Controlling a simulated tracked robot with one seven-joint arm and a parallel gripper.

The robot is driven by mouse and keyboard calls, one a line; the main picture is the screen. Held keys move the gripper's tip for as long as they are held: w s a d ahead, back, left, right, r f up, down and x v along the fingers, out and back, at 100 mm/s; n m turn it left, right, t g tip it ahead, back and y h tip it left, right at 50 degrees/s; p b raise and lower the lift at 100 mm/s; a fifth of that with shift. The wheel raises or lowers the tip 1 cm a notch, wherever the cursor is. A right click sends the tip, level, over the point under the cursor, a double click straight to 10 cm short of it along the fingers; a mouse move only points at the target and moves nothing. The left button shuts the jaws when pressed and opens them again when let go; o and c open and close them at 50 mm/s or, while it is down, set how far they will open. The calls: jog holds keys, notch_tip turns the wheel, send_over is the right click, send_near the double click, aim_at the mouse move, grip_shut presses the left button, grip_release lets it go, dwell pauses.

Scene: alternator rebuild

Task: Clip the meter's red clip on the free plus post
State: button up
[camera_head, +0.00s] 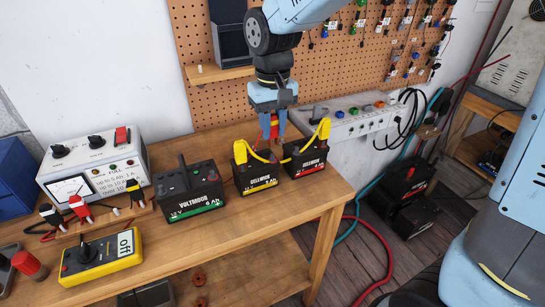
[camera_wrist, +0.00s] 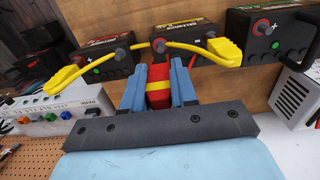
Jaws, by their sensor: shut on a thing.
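My gripper (camera_head: 273,112) is shut on a red clip (camera_wrist: 158,84) with a yellow band. It holds the clip above and behind the two Gellwick batteries, apart from the posts. The yellow-label battery (camera_head: 258,176) and the red-label battery (camera_head: 306,161) stand side by side, joined by a yellow lead (camera_wrist: 150,43) with yellow clips. One yellow clip (camera_head: 240,151) is on the yellow-label battery, the other (camera_head: 323,129) on the red-label one. A bare post (camera_wrist: 122,52) shows on the left battery in the wrist view. The yellow meter (camera_head: 100,258) lies at the front left, reading Off.
A Voltmoor battery (camera_head: 190,193) stands left of the pair. A charger box (camera_head: 97,165) and several parked clips (camera_head: 79,206) are further left. A power strip (camera_head: 350,114) runs behind on the right. The bench front (camera_head: 215,238) is clear.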

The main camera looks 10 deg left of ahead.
aim_at(273, 115)
jog(key=shift+f, duration=1)
jog(key=shift+f, duration=0.1)
jog(key=shift+f, duration=1)
jog(key=o, duration=0.8)
jog(key=shift+o, duration=0.2)
jog(key=shift+r, duration=0.1)
jog(key=shift+r, duration=4.2)
